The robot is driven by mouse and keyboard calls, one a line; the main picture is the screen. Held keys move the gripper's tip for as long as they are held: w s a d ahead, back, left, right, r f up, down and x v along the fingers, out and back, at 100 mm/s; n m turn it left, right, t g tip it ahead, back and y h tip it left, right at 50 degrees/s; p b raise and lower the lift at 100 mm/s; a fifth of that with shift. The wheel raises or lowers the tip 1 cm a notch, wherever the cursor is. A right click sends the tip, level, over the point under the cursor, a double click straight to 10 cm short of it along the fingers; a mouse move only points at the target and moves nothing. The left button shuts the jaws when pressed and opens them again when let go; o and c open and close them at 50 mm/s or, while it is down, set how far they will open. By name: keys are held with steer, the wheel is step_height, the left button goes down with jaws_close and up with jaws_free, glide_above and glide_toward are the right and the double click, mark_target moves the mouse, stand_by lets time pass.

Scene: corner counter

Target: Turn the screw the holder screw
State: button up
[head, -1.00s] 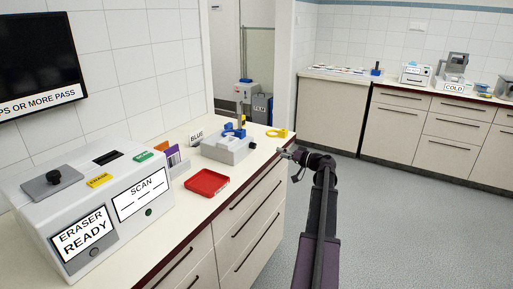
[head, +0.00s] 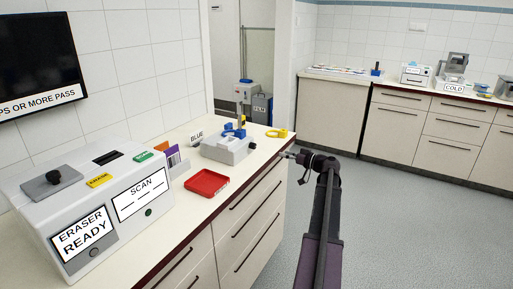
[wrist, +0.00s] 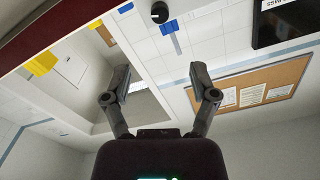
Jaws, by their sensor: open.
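A grey stand with blue clamp parts (head: 228,147) sits on the left counter. A small dark knob (head: 252,145) shows at its right side; this looks like the holder screw, though it is tiny here. In the wrist view a round black knob (wrist: 160,12) shows at the top edge, beside blue parts (wrist: 170,27). My gripper (head: 287,155) is at the counter's front edge, right of the stand and apart from it. In the wrist view my gripper (wrist: 161,85) is open and empty, its two fingers spread below the knob.
A yellow ring (head: 277,133) lies on the counter behind my gripper. A red tray (head: 206,182) and the eraser box (head: 88,208) stand nearer on the left. The counter's dark edge (wrist: 55,28) crosses the wrist view's upper left. The floor (head: 400,220) at right is clear.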

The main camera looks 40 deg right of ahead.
mark_target(255, 146)
steer(key=x, duration=1.3)
steer(key=shift+w+a, duration=0.1)
steer(key=shift+w, duration=0.25)
jaws_close()
